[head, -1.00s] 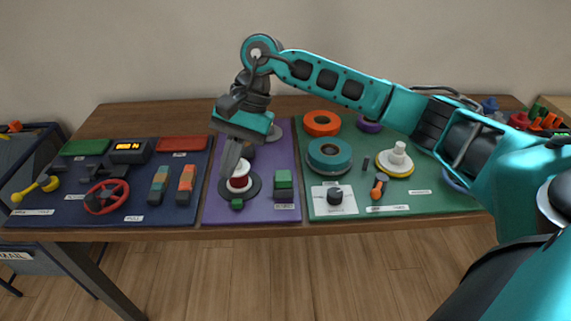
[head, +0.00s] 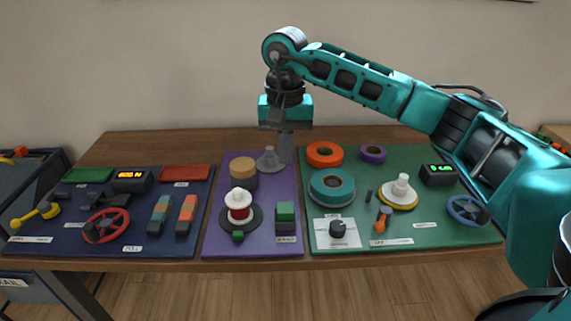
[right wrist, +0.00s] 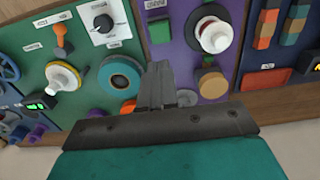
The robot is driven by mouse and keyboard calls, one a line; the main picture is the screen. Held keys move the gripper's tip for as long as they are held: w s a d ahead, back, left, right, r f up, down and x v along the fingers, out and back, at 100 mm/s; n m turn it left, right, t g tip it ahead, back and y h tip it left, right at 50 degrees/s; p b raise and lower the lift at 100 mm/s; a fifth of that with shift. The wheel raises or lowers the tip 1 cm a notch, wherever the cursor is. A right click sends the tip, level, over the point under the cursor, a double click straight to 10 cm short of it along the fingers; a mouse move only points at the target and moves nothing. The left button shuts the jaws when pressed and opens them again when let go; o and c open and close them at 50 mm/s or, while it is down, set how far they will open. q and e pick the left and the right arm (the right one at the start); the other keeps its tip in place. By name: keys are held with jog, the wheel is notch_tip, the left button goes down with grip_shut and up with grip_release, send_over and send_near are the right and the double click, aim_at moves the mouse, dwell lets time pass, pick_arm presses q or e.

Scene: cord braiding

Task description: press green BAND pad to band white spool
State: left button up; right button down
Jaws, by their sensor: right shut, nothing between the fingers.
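The white spool (head: 239,200) stands upright on a dark round base on the purple panel, with a red band around its middle. It also shows in the right wrist view (right wrist: 214,36). A green block-shaped pad (head: 285,211) sits to its right; its label is too small to read, so I cannot tell if it is the BAND pad. A small green tab (head: 238,236) is at the front of the spool base. My right gripper (head: 286,158) is shut and empty, pointing down near the purple panel's far right edge, behind the spool and block. My left gripper is not in view.
A brown cylinder (head: 243,172) and a grey cone (head: 270,161) stand behind the spool, the cone close to my right gripper. The green panel (head: 350,205) at right holds rings, a knob and a white peg. The blue panel (head: 140,215) at left holds a red wheel and levers.

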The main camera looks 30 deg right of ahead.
aim_at(285, 208)
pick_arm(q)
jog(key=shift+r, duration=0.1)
pick_arm(e)
notch_tip(285, 208, down, 12)
jog(key=shift+f, duration=0.2)
notch_tip(285, 208, down, 2)
jog(key=shift+f+b, duration=0.1)
jog(key=shift+b, duration=0.85)
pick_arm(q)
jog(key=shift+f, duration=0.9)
pick_arm(e)
jog(key=shift+s, duration=0.1)
jog(key=shift+a+r+p, duration=0.1)
jog(key=shift+r+p, duration=0.45)
jog(key=shift+r, duration=0.1)
notch_tip(285, 208, up, 3)
jog(key=shift+r+p, duration=0.1)
jog(key=shift+p, duration=1)
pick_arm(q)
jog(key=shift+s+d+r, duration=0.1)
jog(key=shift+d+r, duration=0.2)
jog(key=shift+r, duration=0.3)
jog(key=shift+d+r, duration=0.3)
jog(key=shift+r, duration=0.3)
pick_arm(e)
notch_tip(285, 208, up, 10)
